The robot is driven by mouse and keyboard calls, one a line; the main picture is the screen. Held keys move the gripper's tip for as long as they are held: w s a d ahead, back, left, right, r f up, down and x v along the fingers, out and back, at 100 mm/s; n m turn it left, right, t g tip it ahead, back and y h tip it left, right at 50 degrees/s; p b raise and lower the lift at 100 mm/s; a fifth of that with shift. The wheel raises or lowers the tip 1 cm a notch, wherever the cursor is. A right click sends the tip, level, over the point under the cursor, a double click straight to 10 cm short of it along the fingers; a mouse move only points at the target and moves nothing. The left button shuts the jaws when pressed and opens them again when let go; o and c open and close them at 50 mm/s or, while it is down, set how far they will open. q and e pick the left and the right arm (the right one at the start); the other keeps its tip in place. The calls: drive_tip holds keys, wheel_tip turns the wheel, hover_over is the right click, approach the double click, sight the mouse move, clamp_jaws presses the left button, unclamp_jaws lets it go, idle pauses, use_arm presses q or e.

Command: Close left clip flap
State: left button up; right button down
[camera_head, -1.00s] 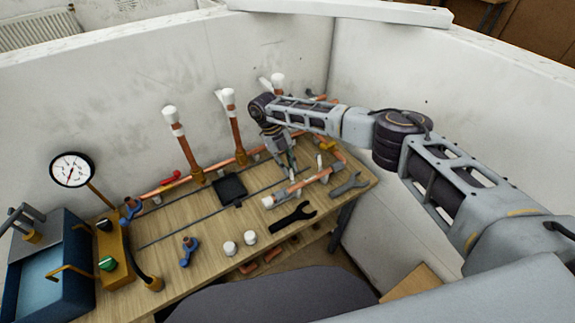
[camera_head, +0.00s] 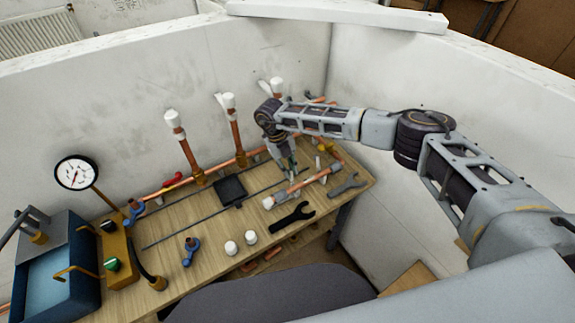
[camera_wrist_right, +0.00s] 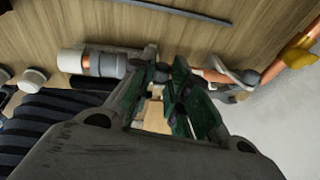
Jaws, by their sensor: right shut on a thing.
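A copper pipe piece with white and grey fittings (camera_head: 284,197) lies across the right end of the bench. It shows in the right wrist view (camera_wrist_right: 105,64) passing behind the fingers. My right gripper (camera_head: 291,173) points down at this pipe. In the wrist view its green-padded fingers (camera_wrist_right: 172,75) are close together at the pipe, shut on a small part at the left clip's place. The fingers hide most of that part, apparently the left clip flap. A pale upright tab (camera_head: 318,162) stands farther right along the pipe. My left gripper is not in view.
A black wrench (camera_head: 293,218) and a grey wrench (camera_head: 348,186) lie close to the pipe. Two white caps (camera_head: 231,248) and a black square pad (camera_head: 230,190) are on the bench (camera_head: 215,225). Upright copper pipes (camera_head: 188,150) stand behind, against white walls.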

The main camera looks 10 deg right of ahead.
drive_tip(key=shift+s+d+r+t+y, duration=0.15)
drive_tip(key=shift+s+t+y, duration=0.2)
drive_tip(key=shift+t, duration=0.35)
drive_tip(key=shift+s+d+t, duration=0.1)
drive_tip(key=shift+s+t, duration=0.2)
drive_tip(key=shift+t, duration=0.2)
drive_tip(key=shift+s+d+t+y+b, duration=0.25)
drive_tip(key=shift+s+t+y+b, duration=0.35)
drive_tip(key=shift+t+b, duration=0.65)
drive_tip(key=shift+s, duration=0.1)
drive_tip(key=c, duration=1.3)
unclamp_jaws()
drive_tip(key=shift+c, duration=0.2)
